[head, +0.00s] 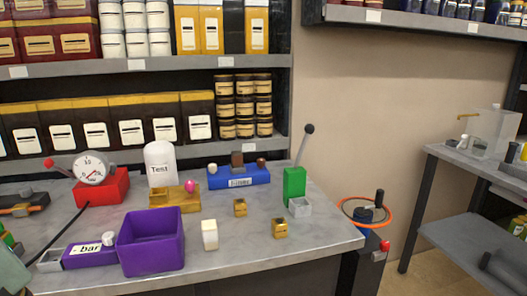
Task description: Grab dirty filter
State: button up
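No object in view is clearly marked as the dirty filter, and I cannot tell which one it is. Small loose pieces stand on the grey workbench (240,248): a cream-white block (210,235), a brass cube (240,208) and another brass cube (279,228). A purple open bin (150,243) stands at the front left, and its floor is mostly hidden. On the right-hand table (470,168), a clear box-like device (492,128) has a brass fitting and small grey parts beside it. My gripper is not in view.
An orange ring (387,213) surrounds a dark-handled blue part beside the bench. Floor shows between the tables.

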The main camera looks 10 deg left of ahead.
aim_at(236, 156)
jog(key=l+u, duration=0.2)
jog(key=u, duration=0.25)
jog(key=l+u, duration=0.25)
jog(key=u, duration=0.2)
jog(key=l+u, duration=0.25)
jog(key=u, duration=0.15)
jog(key=k+l+u, duration=0.15)
jog(key=l, duration=0.25)
jog(key=l+u, duration=0.2)
jog(key=l, duration=0.15)
jog(key=k+l+u, duration=0.15)
jog(key=l, duration=0.2)
jog(key=k+l, duration=0.15)
jog(key=l, duration=0.2)
jog(key=k+l, duration=0.1)
jog(key=l, duration=0.25)
jog(key=k+l, duration=0.15)
jog(key=l, duration=0.2)
jog(key=k+l+u, duration=0.1)
jog(key=l, duration=0.25)
jog(key=i, duration=1.45)
